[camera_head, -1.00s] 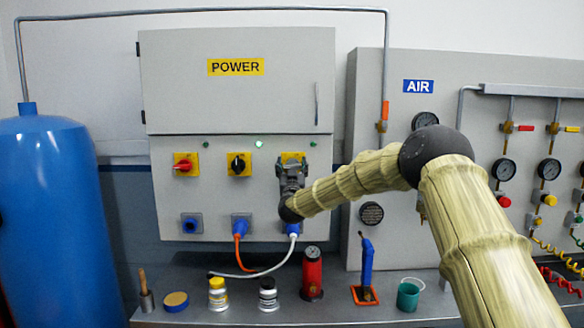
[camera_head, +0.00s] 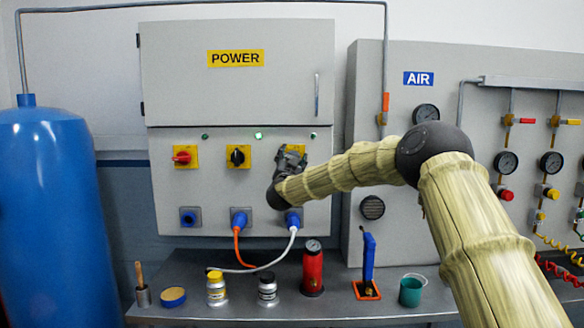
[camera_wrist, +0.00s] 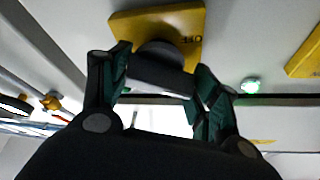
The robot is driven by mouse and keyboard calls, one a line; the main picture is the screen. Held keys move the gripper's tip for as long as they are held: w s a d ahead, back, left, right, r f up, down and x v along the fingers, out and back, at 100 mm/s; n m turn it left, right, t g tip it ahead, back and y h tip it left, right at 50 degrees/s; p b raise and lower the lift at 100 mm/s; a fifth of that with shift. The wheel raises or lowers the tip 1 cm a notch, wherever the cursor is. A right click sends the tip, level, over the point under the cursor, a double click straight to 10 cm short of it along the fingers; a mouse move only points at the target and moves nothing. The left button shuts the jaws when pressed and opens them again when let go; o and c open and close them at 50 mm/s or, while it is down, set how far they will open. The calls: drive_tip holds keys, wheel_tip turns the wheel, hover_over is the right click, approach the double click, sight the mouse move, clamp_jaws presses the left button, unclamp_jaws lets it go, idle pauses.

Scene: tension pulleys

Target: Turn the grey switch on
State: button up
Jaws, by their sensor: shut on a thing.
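The grey switch (camera_wrist: 158,72) is a dark knob on a yellow plate (camera_wrist: 180,20) marked OFF, seen upside down in the wrist view. In the head view its plate (camera_head: 297,148) is the rightmost of three under the POWER sign, and the knob is hidden behind my gripper (camera_head: 290,162). My gripper's fingers (camera_wrist: 160,85) are on both sides of the knob, shut on it. In the head view, the gripper leans up and to the right from the wrist.
A red switch (camera_head: 182,157) and a black switch (camera_head: 238,156) sit to the left on yellow plates. A green lamp (camera_head: 258,136) is lit. Below are sockets with a blue plug (camera_head: 292,220) and a white cable. Cans and a red bottle (camera_head: 313,270) stand on the bench.

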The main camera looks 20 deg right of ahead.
drive_tip(key=m+g+h+b, duration=0.1)
drive_tip(key=m+b, duration=0.1)
drive_tip(key=m, duration=0.2)
drive_tip(key=m+g+h+b, duration=0.1)
drive_tip(key=m+g, duration=0.1)
drive_tip(key=m, duration=0.2)
drive_tip(key=shift+d+f+b, duration=0.1)
drive_tip(key=shift+d+b, duration=0.1)
drive_tip(key=shift+b, duration=0.2)
drive_tip(key=m+g+b, duration=0.1)
drive_tip(key=m, duration=0.2)
drive_tip(key=m+g, duration=0.1)
drive_tip(key=m, duration=0.3)
drive_tip(key=shift+s+d+g+b, duration=0.1)
drive_tip(key=shift+d+g+b, duration=0.1)
drive_tip(key=shift+g+b, duration=0.2)
drive_tip(key=o, duration=1)
drive_tip(key=shift+a, duration=0.1)
drive_tip(key=v, duration=1.2)
drive_tip(key=shift+s, duration=0.1)
